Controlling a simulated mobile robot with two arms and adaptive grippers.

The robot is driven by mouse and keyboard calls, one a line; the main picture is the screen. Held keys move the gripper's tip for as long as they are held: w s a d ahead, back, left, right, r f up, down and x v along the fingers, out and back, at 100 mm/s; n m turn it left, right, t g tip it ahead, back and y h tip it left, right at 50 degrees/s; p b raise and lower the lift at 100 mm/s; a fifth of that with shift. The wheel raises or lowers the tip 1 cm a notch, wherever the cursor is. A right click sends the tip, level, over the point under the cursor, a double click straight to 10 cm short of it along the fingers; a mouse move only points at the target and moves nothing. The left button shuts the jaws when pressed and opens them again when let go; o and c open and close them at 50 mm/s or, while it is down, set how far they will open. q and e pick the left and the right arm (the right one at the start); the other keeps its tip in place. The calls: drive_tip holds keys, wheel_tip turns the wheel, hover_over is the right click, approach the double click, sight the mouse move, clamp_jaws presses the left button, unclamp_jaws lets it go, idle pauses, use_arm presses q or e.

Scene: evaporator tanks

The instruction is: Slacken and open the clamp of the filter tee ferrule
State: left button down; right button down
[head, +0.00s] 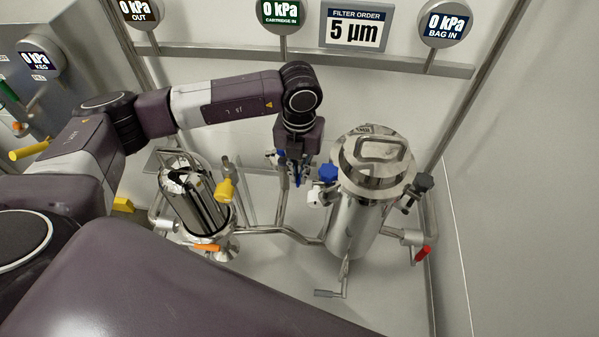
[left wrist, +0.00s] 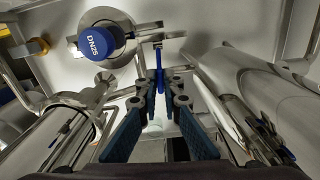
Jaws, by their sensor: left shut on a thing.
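My left gripper (head: 292,178) hangs between the two steel vessels, at the pipework left of the larger one. In the left wrist view its two blue-padded fingers (left wrist: 160,92) come together at their tips on a slim blue handle (left wrist: 159,68), which looks like part of the clamp. The handle stands upright in that view, in front of a thin steel pipe. The clamp ring and the tee ferrule are mostly hidden by the fingers, so I cannot tell whether the clamp is slack or tight. My right gripper is in neither view.
The large lidded filter housing (head: 355,225) stands close on the right, with a blue knob (head: 328,172) beside the gripper. A smaller steel vessel (head: 195,205) with a yellow handle (head: 224,190) is left. A blue DN25 cap (left wrist: 97,42) shows in the wrist view.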

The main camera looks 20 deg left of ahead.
sight(299, 177)
use_arm(q)
drive_tip(key=c, duration=2.1)
unclamp_jaws()
wheel_tip(299, 177, up, 12)
